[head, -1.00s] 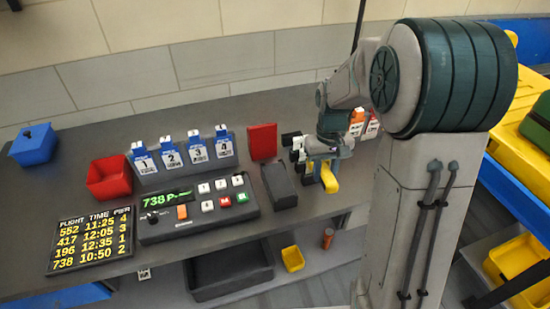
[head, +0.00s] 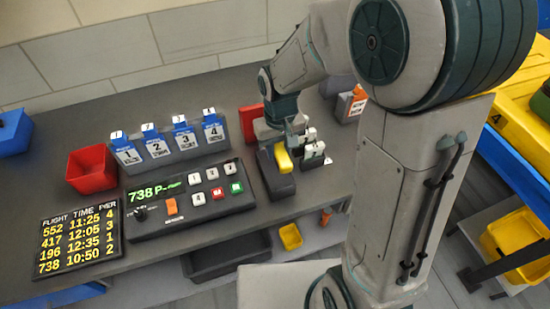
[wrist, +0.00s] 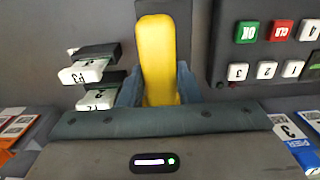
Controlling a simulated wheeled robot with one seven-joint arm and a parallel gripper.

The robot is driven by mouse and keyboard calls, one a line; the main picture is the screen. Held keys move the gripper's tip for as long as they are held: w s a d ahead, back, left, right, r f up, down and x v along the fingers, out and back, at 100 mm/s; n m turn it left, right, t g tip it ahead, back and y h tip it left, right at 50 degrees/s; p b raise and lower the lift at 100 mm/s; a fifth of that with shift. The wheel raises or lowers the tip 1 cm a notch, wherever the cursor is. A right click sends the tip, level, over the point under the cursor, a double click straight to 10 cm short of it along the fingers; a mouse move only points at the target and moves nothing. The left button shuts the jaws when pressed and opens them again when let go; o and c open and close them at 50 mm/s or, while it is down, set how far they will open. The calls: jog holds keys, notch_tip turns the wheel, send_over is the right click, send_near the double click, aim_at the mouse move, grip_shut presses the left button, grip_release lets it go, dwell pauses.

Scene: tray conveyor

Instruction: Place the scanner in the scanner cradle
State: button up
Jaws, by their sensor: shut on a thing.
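The yellow scanner (head: 284,158) is held in my gripper (head: 283,147), directly over the dark grey scanner cradle (head: 279,186) in the head view. The cradle stands just right of the keypad console. In the wrist view the scanner (wrist: 157,55) lies lengthwise between the two blue-grey fingers, and my gripper (wrist: 158,88) is shut on it. A dark edge of the cradle (wrist: 165,7) shows behind the scanner's far end. My gripper and the scanner hide much of the cradle, and I cannot tell whether the scanner touches it.
The keypad console (head: 190,195) is close on the left. Two small white-and-black labelled pieces (head: 313,149) stand close on the right. A red upright block (head: 250,122) is behind. A numbered tag rack (head: 170,145) and red bin (head: 91,170) are farther left.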

aim_at(275, 169)
jog(key=shift+s+a+f, duration=0.15)
jog(key=shift+a+f, duration=0.3)
jog(key=shift+a, duration=0.05)
jog(key=shift+f, duration=1.85)
jog(key=shift+f, duration=0.2)
jog(key=o, duration=1.1)
